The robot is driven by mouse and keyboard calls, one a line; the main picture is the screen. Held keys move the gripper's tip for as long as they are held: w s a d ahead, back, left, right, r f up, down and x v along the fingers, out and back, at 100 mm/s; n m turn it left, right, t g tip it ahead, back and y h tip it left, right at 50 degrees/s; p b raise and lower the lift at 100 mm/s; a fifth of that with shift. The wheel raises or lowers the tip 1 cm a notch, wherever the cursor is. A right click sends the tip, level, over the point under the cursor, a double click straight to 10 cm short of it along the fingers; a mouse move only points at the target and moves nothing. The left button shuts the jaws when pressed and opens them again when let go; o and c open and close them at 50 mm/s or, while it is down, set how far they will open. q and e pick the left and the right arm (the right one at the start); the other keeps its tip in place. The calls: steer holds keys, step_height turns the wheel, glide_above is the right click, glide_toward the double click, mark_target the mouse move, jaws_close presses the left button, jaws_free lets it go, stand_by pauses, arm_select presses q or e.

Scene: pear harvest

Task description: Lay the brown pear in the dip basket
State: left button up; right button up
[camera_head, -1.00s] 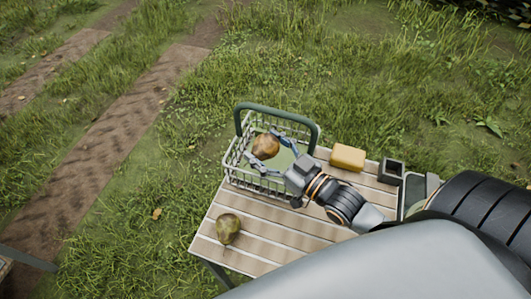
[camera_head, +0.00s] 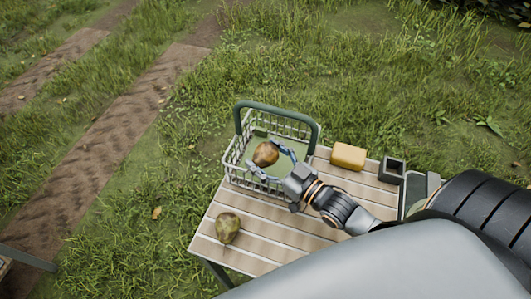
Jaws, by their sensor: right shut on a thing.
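The brown pear (camera_head: 265,154) is inside the outline of the dip basket (camera_head: 233,176), a wire basket with a green handle on the slatted table. My right gripper (camera_head: 268,160) reaches in from the right and is shut on the brown pear, a finger to either side. The pear appears low in the basket; I cannot tell whether it touches the green bottom. My left gripper is not in view.
A greenish-brown pear (camera_head: 228,228) lies on the near left of the slatted table (camera_head: 265,235). A yellow block (camera_head: 348,156) and a dark open box (camera_head: 392,169) stand right of the basket. Grass surrounds the table.

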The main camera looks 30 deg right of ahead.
steer(key=o, duration=1.3)
steer(key=shift+f, duration=0.1)
steer(key=shift+c, duration=0.2)
steer(key=r+b+v, duration=0.1)
steer(key=v, duration=1.1)
steer(key=shift+r, duration=0.15)
